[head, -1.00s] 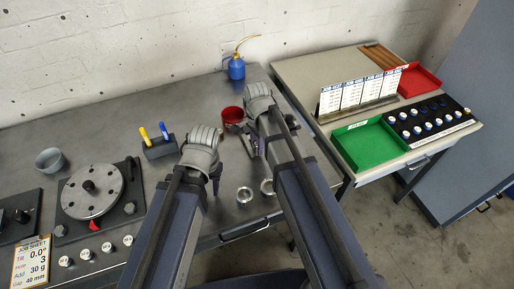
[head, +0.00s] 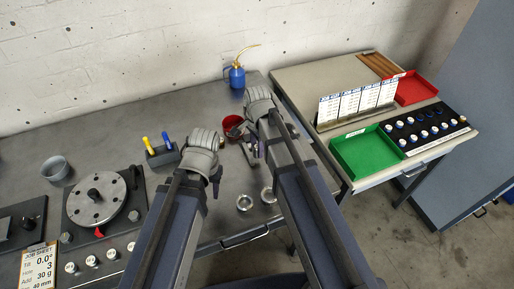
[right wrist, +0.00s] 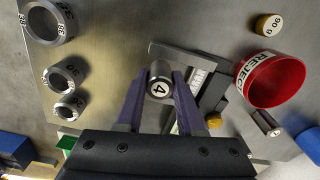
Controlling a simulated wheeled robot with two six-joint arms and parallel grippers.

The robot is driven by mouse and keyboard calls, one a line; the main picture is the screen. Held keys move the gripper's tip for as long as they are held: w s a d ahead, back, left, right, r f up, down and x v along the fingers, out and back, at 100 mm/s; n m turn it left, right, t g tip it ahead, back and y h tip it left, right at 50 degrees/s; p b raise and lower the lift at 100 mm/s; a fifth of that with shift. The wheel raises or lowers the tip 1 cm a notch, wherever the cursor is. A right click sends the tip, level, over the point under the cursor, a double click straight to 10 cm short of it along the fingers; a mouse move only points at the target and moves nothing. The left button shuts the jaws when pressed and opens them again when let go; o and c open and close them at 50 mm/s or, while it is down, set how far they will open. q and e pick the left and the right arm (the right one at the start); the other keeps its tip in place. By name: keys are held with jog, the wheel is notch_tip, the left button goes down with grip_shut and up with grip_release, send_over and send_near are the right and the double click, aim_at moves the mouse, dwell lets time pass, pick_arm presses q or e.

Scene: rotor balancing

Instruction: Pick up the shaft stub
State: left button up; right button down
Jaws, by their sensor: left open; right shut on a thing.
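The shaft stub appears to be the short silver cylinder (right wrist: 160,82) with a white end face marked 4. In the right wrist view it sits between the purple fingers of my right gripper (right wrist: 158,88), which is shut on it. A grey block-shaped fixture lies close beside it. In the head view my right gripper (head: 250,151) is left of the right forearm, near the red cup, and the stub is too small to make out. My left gripper (head: 215,180) is over the bench, open; its fingertips are mostly hidden behind its wrist.
The red reject cup (right wrist: 272,80) stands right of the stub, with a dark cylinder (right wrist: 265,122) near it. Several metal rings lie left, one marked 36 (right wrist: 62,76). The balancing disc (head: 95,199) is on the left bench. A green tray (head: 368,152) is on the side table.

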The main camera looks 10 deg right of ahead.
notch_tip(320, 180, up, 7)
jog(key=p, duration=0.5)
jog(key=shift+p, duration=0.4)
jog(key=shift+f, duration=0.15)
